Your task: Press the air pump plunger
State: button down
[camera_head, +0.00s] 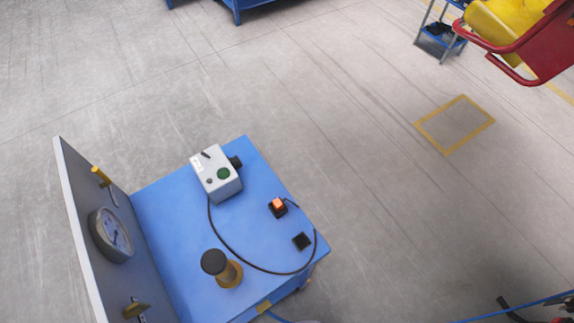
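What looks like the air pump plunger is a round black knob (214,262) on top of a short brass-coloured cylinder (231,275). It stands near the front of a blue bench top (170,222). The knob sits clear above the bench surface. A round pressure gauge (112,235) is mounted on the grey upright panel (80,210) at the left; its reading is too small to tell. My gripper is not in view, and nothing touches the knob.
A grey box with a green button (216,173), an orange switch (278,207) and a black square (302,241) sit on the bench. A black cable (240,258) loops past the pump. Yellow levers (101,176) project from the panel. Open floor lies right; a red and yellow coaster car (525,50) is top right.

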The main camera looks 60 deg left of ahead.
aim_at(213, 261)
jog(key=k+j+u, duration=0.15)
jog(key=u, duration=1.95)
